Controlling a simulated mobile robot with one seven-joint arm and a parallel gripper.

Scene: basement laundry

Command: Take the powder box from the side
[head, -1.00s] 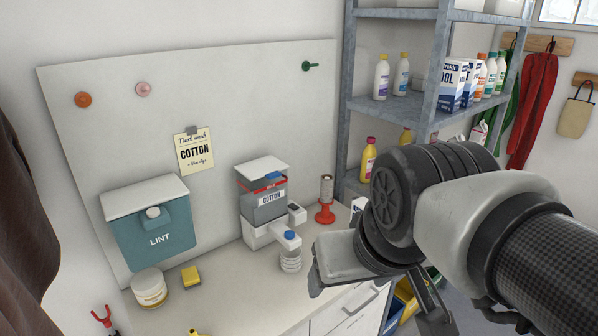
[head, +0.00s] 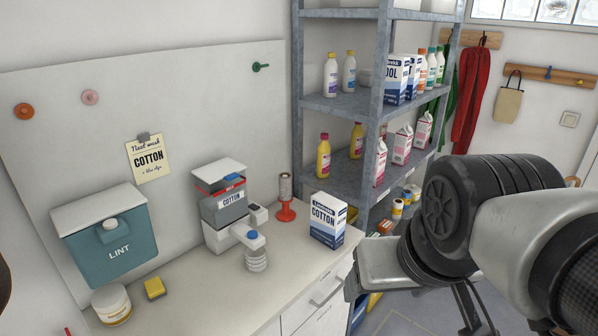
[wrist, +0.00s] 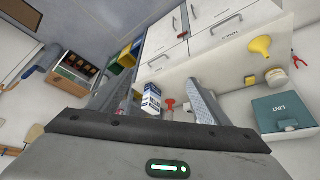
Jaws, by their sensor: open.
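The powder box (head: 326,220) is white and blue, labelled COTTON, and stands upright on the right end of the counter in the head view. It also shows in the wrist view (wrist: 151,100), small and between my fingers in the picture. My gripper (wrist: 160,80) is open and empty, with clear distance to the box. In the head view my wrist is to the right of the box and lower in the picture, and my fingers are mostly hidden behind it.
A grey metal shelf (head: 340,105) with bottles and cartons stands behind the box. A teal LINT bin (head: 110,245) hangs left.

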